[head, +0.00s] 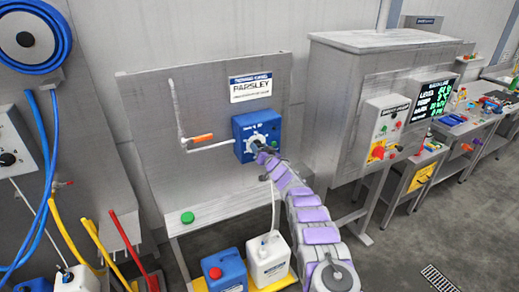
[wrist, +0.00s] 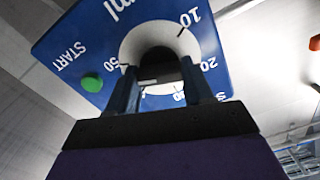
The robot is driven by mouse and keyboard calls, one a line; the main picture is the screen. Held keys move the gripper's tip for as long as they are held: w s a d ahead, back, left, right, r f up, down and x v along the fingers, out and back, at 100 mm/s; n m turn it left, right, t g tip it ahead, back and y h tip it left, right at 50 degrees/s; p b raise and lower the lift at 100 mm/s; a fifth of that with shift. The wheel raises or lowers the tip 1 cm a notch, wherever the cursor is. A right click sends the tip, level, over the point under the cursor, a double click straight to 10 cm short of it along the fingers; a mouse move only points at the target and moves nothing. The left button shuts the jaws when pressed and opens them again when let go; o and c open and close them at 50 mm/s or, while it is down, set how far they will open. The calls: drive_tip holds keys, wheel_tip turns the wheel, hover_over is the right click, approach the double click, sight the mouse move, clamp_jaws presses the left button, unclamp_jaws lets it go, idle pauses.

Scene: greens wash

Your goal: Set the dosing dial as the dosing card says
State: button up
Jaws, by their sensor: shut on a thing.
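The dosing dial is on a blue box (head: 243,127) on the grey panel, with a pale ring of marks. In the wrist view the blue face (wrist: 75,40) shows 10, 20, 50, "ml" and START beside a green button (wrist: 92,82). Another number is partly hidden behind a finger. My gripper (wrist: 158,72) is shut on the dark dial knob (wrist: 157,57), one finger on each side. The head view shows my gripper (head: 260,150) at the dial; the pointer's reading cannot be told. A white sign (head: 250,87) above reads PARSLEY; its smaller lines are illegible.
A lever with an orange grip (head: 202,138) is left of the dial. A green button (head: 187,217) sits on the ledge. A blue jug (head: 224,271) and a white jug (head: 268,262) stand below. A grey cabinet (head: 335,85) with a control box (head: 385,130) is right.

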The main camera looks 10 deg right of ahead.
drive_tip(key=shift+d+f+m, duration=0.1)
drive_tip(key=shift+f+m, duration=0.3)
drive_tip(key=shift+m, duration=0.7)
drive_tip(key=o, duration=0.8)
drive_tip(key=shift+o, duration=1.2)
drive_tip(key=shift+w+r, duration=0.1)
drive_tip(key=shift+r, duration=0.15)
drive_tip(key=shift+s+r, duration=0.1)
drive_tip(key=shift+s, duration=0.15)
